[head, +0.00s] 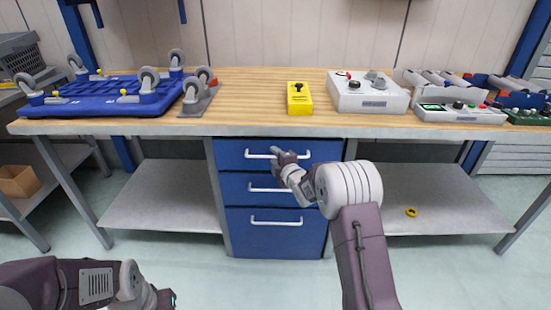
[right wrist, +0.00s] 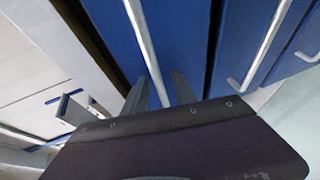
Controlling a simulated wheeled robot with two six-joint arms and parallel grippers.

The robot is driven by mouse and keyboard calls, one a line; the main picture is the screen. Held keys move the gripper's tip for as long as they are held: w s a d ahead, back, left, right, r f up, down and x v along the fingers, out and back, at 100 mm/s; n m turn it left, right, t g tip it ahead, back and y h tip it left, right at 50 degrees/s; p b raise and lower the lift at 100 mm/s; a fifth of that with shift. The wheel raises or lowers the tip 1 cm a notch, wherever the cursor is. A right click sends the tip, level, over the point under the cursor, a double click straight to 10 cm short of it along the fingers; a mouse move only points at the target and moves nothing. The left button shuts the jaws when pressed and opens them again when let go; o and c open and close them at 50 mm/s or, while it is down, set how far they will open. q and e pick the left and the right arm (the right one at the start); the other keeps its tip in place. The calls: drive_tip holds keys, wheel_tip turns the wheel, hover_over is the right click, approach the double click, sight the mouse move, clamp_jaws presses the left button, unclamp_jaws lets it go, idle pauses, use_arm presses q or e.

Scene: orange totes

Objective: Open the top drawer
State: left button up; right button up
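The blue drawer unit under the workbench has three drawers with pale bar handles. The top drawer (head: 232,154) looks closed, flush with the drawers below. My right gripper (head: 284,157) is at the top drawer's handle (head: 256,156) and covers part of it in the head view. In the right wrist view, the handle bar (right wrist: 145,45) runs between the two fingers of my right gripper (right wrist: 160,90), which stand apart with a gap beside the bar. Contact cannot be told. My left arm shows at the lower left of the head view; its fingers are not visible.
The wooden workbench (head: 250,86) carries a blue wheeled dolly (head: 100,95), a yellow button box (head: 299,98) and grey control boxes (head: 367,92). The middle drawer (head: 235,188) and bottom drawer (head: 275,235) are below. Floor in front is clear.

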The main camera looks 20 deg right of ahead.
clamp_jaws()
idle(1.3)
